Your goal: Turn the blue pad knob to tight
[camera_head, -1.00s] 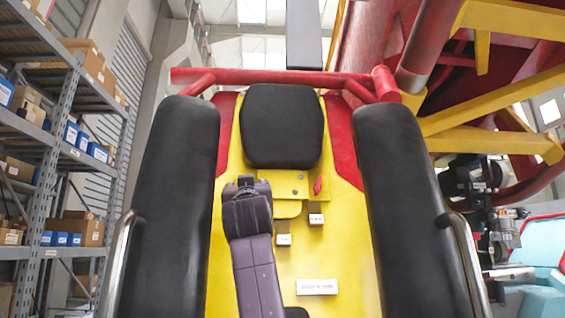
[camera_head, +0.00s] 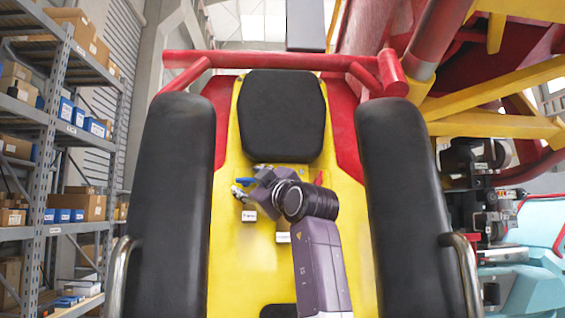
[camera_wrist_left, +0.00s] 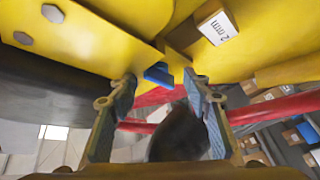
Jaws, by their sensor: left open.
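The blue pad knob (camera_head: 246,181) is a small blue lever on the yellow panel just below the black headrest in the head view. In the left wrist view the blue knob (camera_wrist_left: 158,73) shows between the fingertips, close to the yellow plate. My left gripper (camera_head: 240,191) is beside the knob, its fingers partly hidden by its own wrist. In the left wrist view the gripper (camera_wrist_left: 162,88) is open, with one finger on each side of the knob. I cannot tell whether either finger touches it. My right gripper is not in view.
A red knob (camera_head: 318,179) sits to the right on the same panel. White labelled blocks (camera_head: 250,215) are below; one reads "2 mm" in the wrist view (camera_wrist_left: 218,27). Black padded restraints (camera_head: 170,200) flank the yellow seat back. The black headrest (camera_head: 283,115) is just above.

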